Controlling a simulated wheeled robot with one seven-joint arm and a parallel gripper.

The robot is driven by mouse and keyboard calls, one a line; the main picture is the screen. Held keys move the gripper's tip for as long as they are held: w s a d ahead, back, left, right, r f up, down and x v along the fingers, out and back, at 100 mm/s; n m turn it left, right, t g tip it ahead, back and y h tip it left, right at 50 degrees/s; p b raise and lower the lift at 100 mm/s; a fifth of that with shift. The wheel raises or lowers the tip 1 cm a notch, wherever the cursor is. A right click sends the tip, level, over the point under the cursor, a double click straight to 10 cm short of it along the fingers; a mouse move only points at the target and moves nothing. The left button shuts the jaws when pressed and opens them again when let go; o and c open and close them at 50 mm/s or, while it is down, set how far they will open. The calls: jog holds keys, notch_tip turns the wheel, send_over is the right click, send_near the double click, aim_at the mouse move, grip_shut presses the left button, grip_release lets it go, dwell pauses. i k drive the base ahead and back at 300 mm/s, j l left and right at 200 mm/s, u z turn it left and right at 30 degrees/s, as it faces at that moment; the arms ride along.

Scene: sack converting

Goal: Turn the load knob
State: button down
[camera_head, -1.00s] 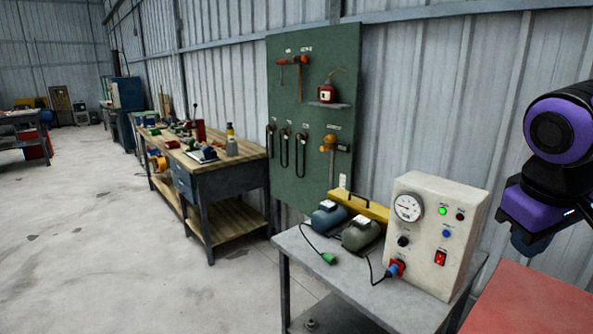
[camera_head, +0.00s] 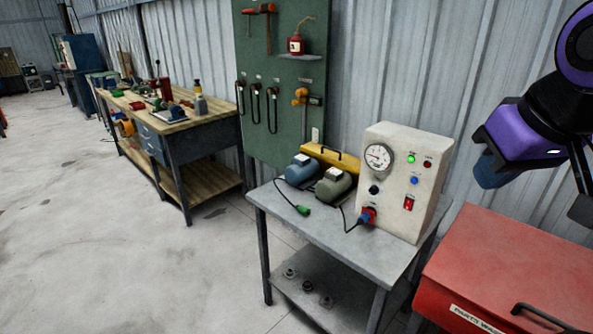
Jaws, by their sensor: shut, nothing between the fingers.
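The pale test box (camera_head: 408,150) stands on the grey metal table, right of the centre. On its front are a round white dial gauge (camera_head: 378,157) and, under it, a small black knob (camera_head: 374,190), which looks like the load knob. Its pointer mark is too small to read. A green light, a dark red light, a blue button and a red switch (camera_head: 408,203) are to the right of the gauge and knob. My purple and black arm hangs at the upper right, well apart from the box. I cannot make out my gripper's fingers in this view.
Two small motors (camera_head: 335,184) and a yellow case (camera_head: 330,154) sit left of the box. A cable runs to a red and blue plug (camera_head: 368,216) below the knob. A red cabinet (camera_head: 515,258) stands at the right. The floor at left is clear.

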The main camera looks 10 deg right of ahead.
aim_at(373, 190)
jog(key=i+j+z, duration=0.1)
jog(key=i+j, duration=0.15)
jog(key=i+j+z, duration=0.15)
jog(key=j, duration=0.25)
jog(key=i+j+z, duration=0.1)
jog(key=i+j, duration=0.25)
jog(key=i+j+z, duration=0.15)
jog(key=j, duration=0.25)
jog(key=i+j+z, duration=0.1)
jog(key=i+j, duration=0.2)
jog(key=i+j+z, duration=0.15)
jog(key=j, duration=0.35)
